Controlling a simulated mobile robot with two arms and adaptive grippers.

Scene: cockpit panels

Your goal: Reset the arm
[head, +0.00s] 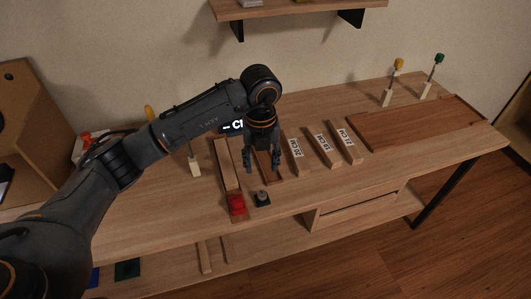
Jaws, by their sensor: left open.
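My left arm comes in from the left and reaches over the wooden table. Its gripper (262,162) points down, open, with nothing seen between its fingers. It is over the middle of the table, above or close to a wooden tray piece (273,179); the exact gap is hard to tell. A red block (236,204) sits at the near end of a long wooden bar (225,163), left of the gripper. A small dark knob (262,198) stands on the table just in front of the gripper. My right gripper is not in view.
Labelled wooden blocks (327,150) stand right of the gripper. Upright posts with a yellow tip (398,64) and a green tip (439,58) stand at the back right. A flat brown board (410,125) lies on the right. A wall shelf (290,10) hangs above.

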